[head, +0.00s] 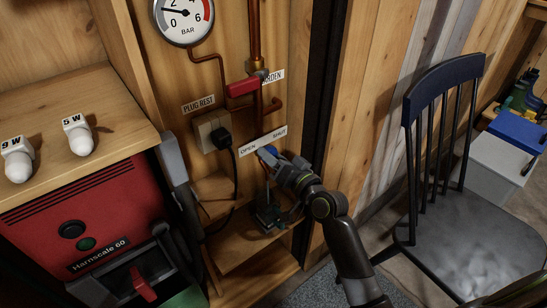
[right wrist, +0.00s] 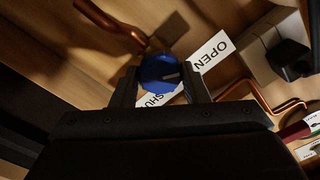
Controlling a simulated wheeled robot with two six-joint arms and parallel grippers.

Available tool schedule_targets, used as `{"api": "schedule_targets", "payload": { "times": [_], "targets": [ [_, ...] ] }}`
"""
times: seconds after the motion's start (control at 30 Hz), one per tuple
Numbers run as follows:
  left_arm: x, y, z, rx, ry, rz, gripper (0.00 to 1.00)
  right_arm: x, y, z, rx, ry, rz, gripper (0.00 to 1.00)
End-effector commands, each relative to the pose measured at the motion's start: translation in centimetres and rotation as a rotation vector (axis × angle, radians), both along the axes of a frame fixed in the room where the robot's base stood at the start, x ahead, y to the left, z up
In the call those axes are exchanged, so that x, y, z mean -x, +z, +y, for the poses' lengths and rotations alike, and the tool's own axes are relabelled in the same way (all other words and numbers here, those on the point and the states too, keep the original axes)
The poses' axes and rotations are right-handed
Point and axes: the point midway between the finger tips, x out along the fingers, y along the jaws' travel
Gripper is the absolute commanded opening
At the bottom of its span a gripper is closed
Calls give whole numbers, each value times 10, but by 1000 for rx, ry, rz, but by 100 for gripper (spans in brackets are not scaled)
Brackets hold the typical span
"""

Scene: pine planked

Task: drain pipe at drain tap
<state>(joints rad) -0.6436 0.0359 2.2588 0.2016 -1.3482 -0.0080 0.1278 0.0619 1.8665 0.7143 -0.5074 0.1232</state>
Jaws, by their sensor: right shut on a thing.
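The drain tap has a blue knob (right wrist: 158,72) with a pale mark on it, which points right in the right wrist view. In the head view a little of the blue knob (head: 270,150) shows at the gripper's tip. My right gripper (head: 283,161) is shut on the knob, with one finger on each side of it in the right wrist view (right wrist: 160,86). A white OPEN / SHUT label (head: 263,141) is behind the knob; the label's SHUT end is partly covered in the right wrist view (right wrist: 202,58). A copper pipe (right wrist: 112,22) runs to the tap. My left gripper does not show.
A red lever (head: 242,87) and a black plug in a socket (head: 213,131) are above the tap. A red Harnscale machine (head: 70,200) stands left, under a shelf with two white bulbs (head: 77,138). A black chair (head: 465,245) stands right. A small dark object (head: 270,215) is below.

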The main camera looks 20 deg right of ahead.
Motion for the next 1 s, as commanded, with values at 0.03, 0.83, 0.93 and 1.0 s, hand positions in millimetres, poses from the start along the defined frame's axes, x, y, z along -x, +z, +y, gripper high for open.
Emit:
{"api": "schedule_targets", "payload": {
  "times": [0.03,0.83,0.93,1.0],
  "targets": [
    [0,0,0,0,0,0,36,0,-3,0,4,1,6,18],
    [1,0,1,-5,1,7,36,23,-1,-9,1,-1,3,63],
    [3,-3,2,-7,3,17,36,43,-2,-16,3,-2,3,63],
    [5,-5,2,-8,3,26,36,57,-1,-21,3,-1,4,63]
  ]
}}
